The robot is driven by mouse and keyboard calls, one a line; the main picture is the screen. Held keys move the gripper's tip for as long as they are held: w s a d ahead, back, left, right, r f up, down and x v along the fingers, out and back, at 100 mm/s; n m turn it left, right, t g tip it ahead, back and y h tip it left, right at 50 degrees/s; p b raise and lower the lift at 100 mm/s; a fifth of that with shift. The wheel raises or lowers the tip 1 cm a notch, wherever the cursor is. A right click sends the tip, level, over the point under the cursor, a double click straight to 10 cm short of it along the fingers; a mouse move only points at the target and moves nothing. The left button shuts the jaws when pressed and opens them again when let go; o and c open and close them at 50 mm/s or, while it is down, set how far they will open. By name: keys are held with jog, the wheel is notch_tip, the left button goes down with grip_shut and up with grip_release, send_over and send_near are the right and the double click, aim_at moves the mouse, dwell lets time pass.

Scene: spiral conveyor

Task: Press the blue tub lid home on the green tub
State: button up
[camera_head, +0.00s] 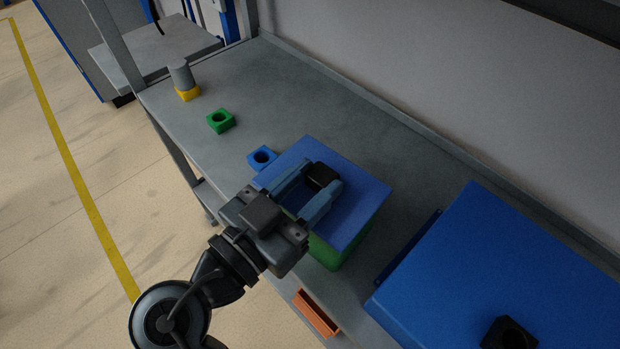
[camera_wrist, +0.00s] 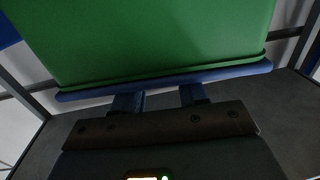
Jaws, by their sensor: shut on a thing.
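The blue tub lid (camera_head: 345,213) is a flat square plate with a black knob (camera_head: 322,176) on top. It lies over the green tub (camera_head: 328,253), whose wall shows below its front edge. My gripper (camera_head: 323,178) reaches across the lid from the front left and is shut on the knob. In the wrist view the green tub wall (camera_wrist: 150,40) fills the upper part, with the lid's blue edge (camera_wrist: 165,82) running along its rim. The lid edge looks close to the rim and roughly parallel to it. I cannot tell whether it is fully seated.
A larger blue surface (camera_head: 500,270) with a black knob (camera_head: 508,333) is at the right. A small blue block (camera_head: 262,158), green block (camera_head: 220,121) and yellow block (camera_head: 188,94) with a grey cylinder (camera_head: 180,74) stand on the grey table (camera_head: 300,95). An orange tray (camera_head: 316,314) is at the front edge.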

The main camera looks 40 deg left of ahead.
jog(key=o, duration=1)
jog(key=shift+s, duration=0.1)
jog(key=s, duration=0.7)
jog(key=shift+s+d+b, duration=0.1)
jog(key=shift+s+b, duration=0.2)
jog(key=shift+b, duration=0.1)
